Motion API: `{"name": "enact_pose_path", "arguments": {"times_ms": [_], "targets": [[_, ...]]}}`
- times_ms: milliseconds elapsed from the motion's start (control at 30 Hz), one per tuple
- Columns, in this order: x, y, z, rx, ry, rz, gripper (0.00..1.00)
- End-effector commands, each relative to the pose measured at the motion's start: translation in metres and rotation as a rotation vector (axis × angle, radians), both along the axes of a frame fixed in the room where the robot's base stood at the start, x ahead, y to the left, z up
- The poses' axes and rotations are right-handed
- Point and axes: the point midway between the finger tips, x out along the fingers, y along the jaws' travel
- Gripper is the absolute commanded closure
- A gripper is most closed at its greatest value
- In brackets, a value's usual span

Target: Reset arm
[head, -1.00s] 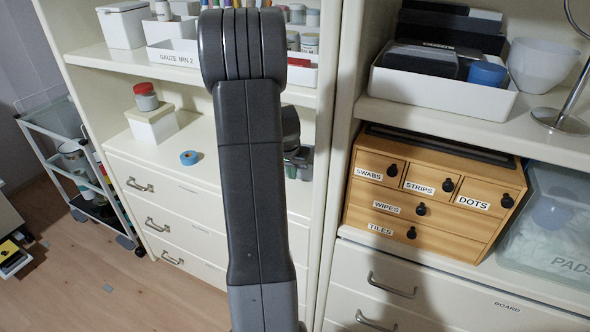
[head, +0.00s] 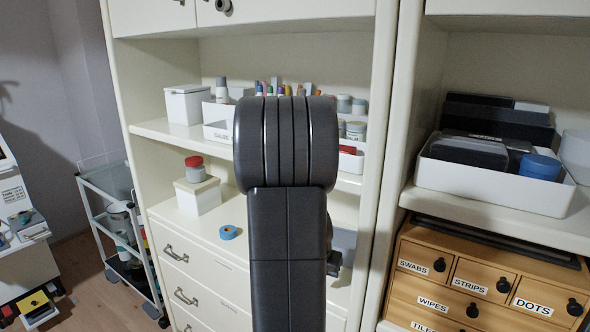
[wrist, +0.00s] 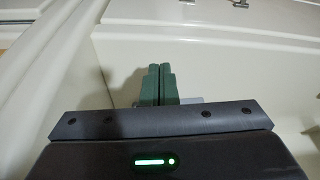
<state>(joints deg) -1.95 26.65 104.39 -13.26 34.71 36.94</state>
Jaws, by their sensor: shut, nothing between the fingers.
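My gripper (wrist: 158,84) shows in the wrist view with its two green fingers together and nothing between them. Pale cabinet surfaces lie beyond the fingertips in that view; I cannot tell how far off they are. In the head view my dark arm stands upright in the middle, in front of the white shelf unit (head: 385,150). The arm hides part of the shelf and drawers, and the gripper itself cannot be made out there.
A wooden drawer box (head: 480,275) stands at right, below a white tray (head: 490,188). A trolley (head: 112,225) stands at left.

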Motion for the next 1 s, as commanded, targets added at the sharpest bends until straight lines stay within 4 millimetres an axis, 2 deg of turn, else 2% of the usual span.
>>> {"name": "enact_pose_path", "arguments": {"times_ms": [167,700,800,1000], "targets": [[0.016,-0.008,0.001,0.000,0.000,-0.002,1.00],[0.101,-0.048,0.001,0.001,0.000,-0.002,1.00],[0.109,-0.052,-0.003,0.001,0.000,-0.002,1.00],[0.107,-0.052,-0.012,0.000,0.000,0.000,1.00]]}}
